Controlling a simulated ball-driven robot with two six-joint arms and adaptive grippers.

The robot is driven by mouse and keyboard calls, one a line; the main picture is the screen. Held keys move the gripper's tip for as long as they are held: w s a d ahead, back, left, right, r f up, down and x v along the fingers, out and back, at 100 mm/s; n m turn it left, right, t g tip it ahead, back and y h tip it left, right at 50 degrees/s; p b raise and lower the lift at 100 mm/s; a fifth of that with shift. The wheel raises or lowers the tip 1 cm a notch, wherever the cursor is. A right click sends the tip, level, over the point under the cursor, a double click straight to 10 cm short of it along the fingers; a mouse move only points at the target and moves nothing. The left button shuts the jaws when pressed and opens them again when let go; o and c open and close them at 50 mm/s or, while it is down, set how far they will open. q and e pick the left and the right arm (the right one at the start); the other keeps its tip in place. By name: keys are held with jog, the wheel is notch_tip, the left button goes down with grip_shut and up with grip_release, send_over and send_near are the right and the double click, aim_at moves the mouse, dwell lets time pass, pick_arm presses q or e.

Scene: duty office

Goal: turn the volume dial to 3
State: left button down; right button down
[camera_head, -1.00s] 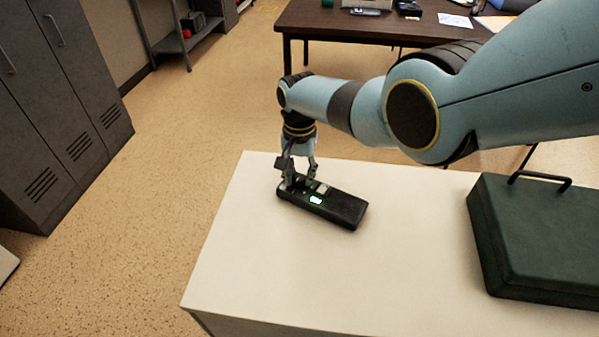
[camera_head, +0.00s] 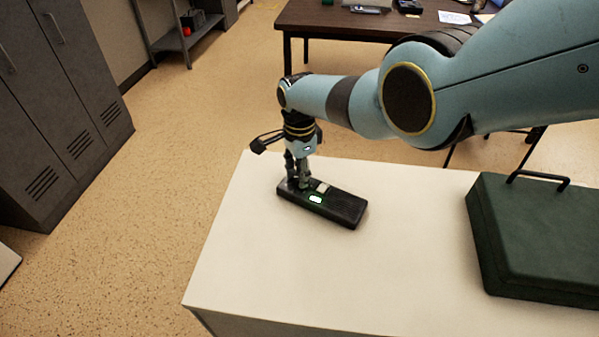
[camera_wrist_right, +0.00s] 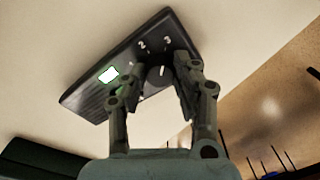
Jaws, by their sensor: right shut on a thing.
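The black device (camera_head: 343,209) lies on the white table, with a lit display (camera_head: 316,199) on its top. My right gripper (camera_head: 299,184) points down at the device's left end. In the right wrist view its two fingers (camera_wrist_right: 158,78) are shut on the sides of the round black volume dial (camera_wrist_right: 156,77). A short white mark on the dial points up in that view, toward the printed numerals. One numeral looks like 2, with another to its right; both are small and blurred. The display's digit is unreadable. My left gripper is out of view.
A dark green case (camera_head: 535,235) with a handle stands at the right of the white table (camera_head: 260,270). The table around the device is clear. Grey lockers (camera_head: 65,110) stand at the left, and a brown desk (camera_head: 375,25) is behind.

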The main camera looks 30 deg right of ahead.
jog(key=shift+m, duration=0.4)
jog(key=c, duration=1)
grip_release()
notch_tip(320, 180, up, 12)
dwell(0.3)
